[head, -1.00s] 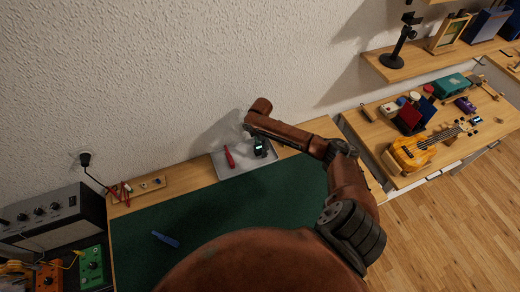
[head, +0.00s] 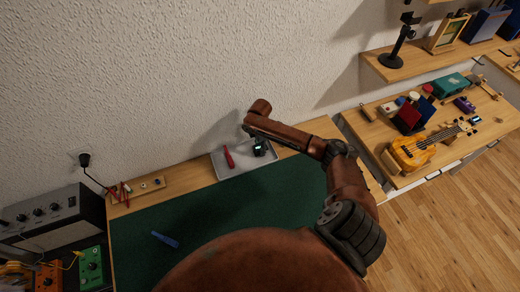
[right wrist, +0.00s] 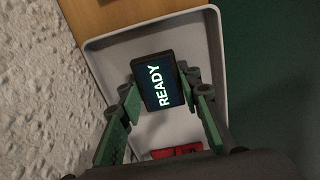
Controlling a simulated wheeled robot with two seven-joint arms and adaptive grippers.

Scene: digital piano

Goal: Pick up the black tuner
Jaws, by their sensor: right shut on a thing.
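The black tuner (head: 260,150) is at the light grey tray (head: 262,168) on the far side of the bench. In the right wrist view the tuner (right wrist: 158,84) shows its dark screen with the word READY. My right gripper (head: 254,139) reaches in from above and is shut on the tuner. Its green-padded fingers (right wrist: 163,90) lie on either side of the tuner in the right wrist view. I cannot tell whether the tuner still touches the tray floor. My left gripper is not in view.
A red-handled tool (head: 229,157) lies in the tray left of the tuner. A blue tool (head: 165,239) lies on the green mat (head: 200,217). The textured wall (head: 150,80) rises close behind the tray. An amplifier (head: 52,224) stands at the left.

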